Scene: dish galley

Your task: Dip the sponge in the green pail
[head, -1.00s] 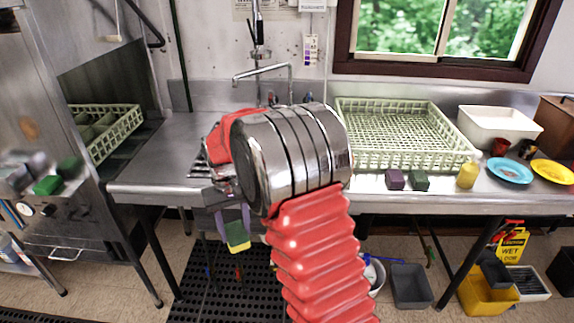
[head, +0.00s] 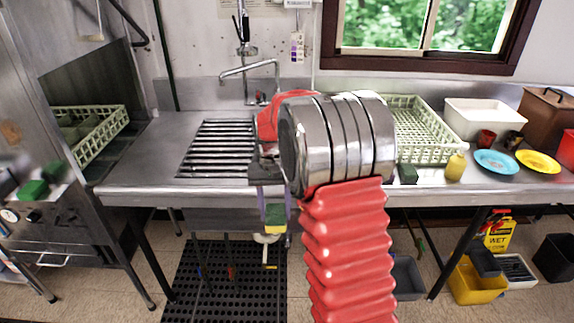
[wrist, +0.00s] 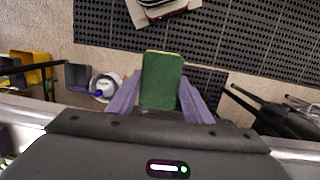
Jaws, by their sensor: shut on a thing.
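My gripper (head: 275,208) has two purple fingers shut on a sponge (head: 275,218), green with a yellow layer. It hangs in the air in front of the counter's front edge, below counter height. In the wrist view the sponge (wrist: 161,80) sits between the fingers, green face to the camera, with the floor beyond it. I cannot make out a green pail in either view. A white pail (wrist: 104,80) with a blue-handled brush stands on the floor, left of the sponge in the wrist view; my arm hides it in the head view.
A grey bin (head: 405,278) and a yellow mop bucket (head: 478,283) stand under the counter at right. A black mat (head: 215,290) covers floor at left. A dish rack (head: 424,137), a dark green block (head: 408,173), a yellow bottle (head: 455,167) and plates occupy the counter.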

